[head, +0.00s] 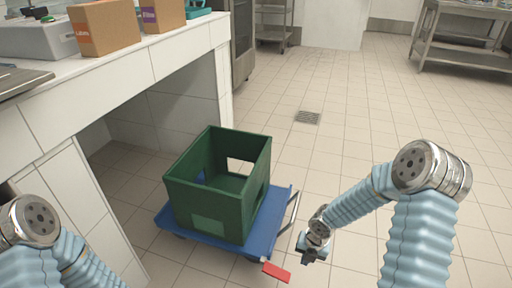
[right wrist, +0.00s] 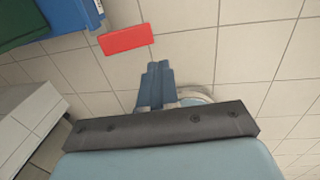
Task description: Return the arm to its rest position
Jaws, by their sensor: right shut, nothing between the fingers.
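My right arm comes in from the right in the head view, bent at the elbow. My right gripper (head: 313,256) hangs low over the tiled floor, just right of the blue dolly. In the right wrist view its blue fingers (right wrist: 157,84) are together and hold nothing. My left arm shows only at the lower left edge of the head view; its gripper is out of view.
A green crate (head: 205,190) stands on the blue dolly (head: 274,219). A white tiled counter (head: 106,75) with boxes stands at left. Open floor lies ahead and right; metal shelving (head: 465,50) stands far back.

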